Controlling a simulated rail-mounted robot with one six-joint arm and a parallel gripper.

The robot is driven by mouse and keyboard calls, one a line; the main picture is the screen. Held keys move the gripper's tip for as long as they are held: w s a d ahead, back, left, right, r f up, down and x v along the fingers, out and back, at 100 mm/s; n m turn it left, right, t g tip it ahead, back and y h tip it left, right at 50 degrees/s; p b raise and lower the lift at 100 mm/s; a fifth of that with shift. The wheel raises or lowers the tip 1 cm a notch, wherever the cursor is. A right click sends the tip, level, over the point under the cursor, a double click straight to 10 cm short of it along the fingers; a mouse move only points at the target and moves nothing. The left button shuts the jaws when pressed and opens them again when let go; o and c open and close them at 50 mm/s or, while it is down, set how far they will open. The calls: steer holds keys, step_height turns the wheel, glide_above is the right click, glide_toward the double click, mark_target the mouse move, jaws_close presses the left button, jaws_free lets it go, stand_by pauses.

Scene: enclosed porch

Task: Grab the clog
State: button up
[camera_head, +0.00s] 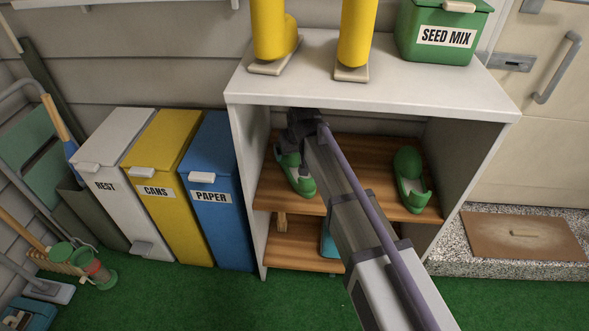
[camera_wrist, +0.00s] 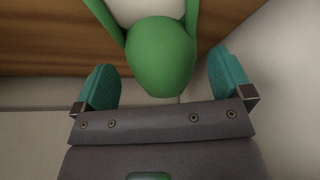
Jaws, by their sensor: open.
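A green clog (camera_head: 304,187) lies on the wooden upper shelf at the left, below my gripper (camera_head: 290,150). In the wrist view the rounded green end of the clog (camera_wrist: 160,58) shows between my gripper's two teal fingertips (camera_wrist: 165,82). The fingers are open, with a visible gap on each side of the clog. A second green clog (camera_head: 409,184) lies on the same shelf at the right, apart from my gripper. My arm crosses the front of the shelf and hides part of it.
The white cabinet (camera_head: 375,85) has a top board and side walls close around my arm. Yellow boots (camera_head: 272,30) and a green seed mix box (camera_head: 445,38) stand on top. Bins marked REST (camera_head: 108,165), CANS (camera_head: 160,185) and PAPER (camera_head: 215,190) stand left. Green floor lies in front.

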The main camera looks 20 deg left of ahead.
steer(key=shift+r, duration=0.1)
steer(key=c, duration=1.1)
steer(key=shift+o, duration=0.2)
steer(key=shift+r+p, duration=0.15)
steer(key=shift+p, duration=0.25)
